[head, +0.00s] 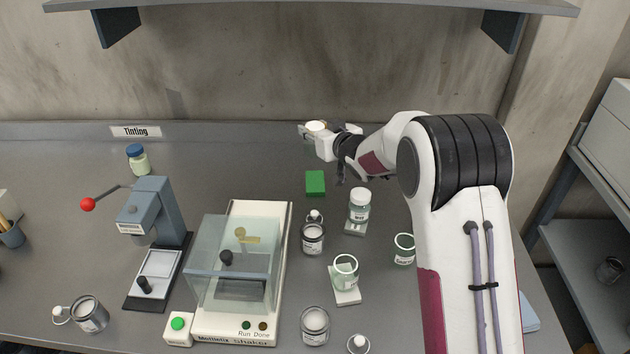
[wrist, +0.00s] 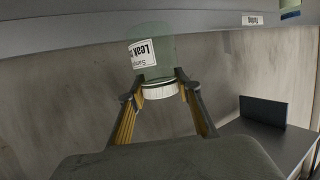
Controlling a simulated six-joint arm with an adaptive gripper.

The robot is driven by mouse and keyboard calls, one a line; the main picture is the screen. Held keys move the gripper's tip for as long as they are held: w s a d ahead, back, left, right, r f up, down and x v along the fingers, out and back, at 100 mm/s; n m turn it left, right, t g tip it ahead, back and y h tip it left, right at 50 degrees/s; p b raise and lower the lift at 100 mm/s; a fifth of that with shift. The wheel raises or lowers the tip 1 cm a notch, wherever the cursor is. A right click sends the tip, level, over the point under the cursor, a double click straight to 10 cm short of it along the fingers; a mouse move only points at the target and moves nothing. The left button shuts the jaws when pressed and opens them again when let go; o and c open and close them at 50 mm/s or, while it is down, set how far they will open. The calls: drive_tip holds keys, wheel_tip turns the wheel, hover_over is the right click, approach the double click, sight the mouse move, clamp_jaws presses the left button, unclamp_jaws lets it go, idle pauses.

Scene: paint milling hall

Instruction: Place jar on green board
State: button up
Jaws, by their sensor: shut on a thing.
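My gripper (head: 318,131) is at the back of the bench, shut on a glass jar. The jar (wrist: 152,55) has a white lid and a white label reading "Leak", upside down in the wrist view. The fingers grip it around the lid. In the head view the jar's pale lid (head: 316,126) shows between the fingers, and its body is partly hidden. The green board (head: 315,183) is a small bare rectangle on the grey bench, nearer the camera than my gripper. The jar is held apart from it, above the bench near the back wall.
A white-lidded jar (head: 359,204) stands on a pale tile right of the board. An open glass (head: 345,268), another glass (head: 404,248) and metal cans (head: 313,238) stand nearer. A shaker (head: 240,275) with a clear cover and a lever press (head: 155,225) stand left. A shelf (head: 310,7) hangs overhead.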

drive_tip(key=shift+f, duration=3.1)
drive_tip(key=shift+f, duration=0.1)
drive_tip(key=shift+f, duration=1.75)
drive_tip(key=shift+f, duration=0.1)
drive_tip(key=o, duration=1.1)
drive_tip(key=shift+s, duration=0.1)
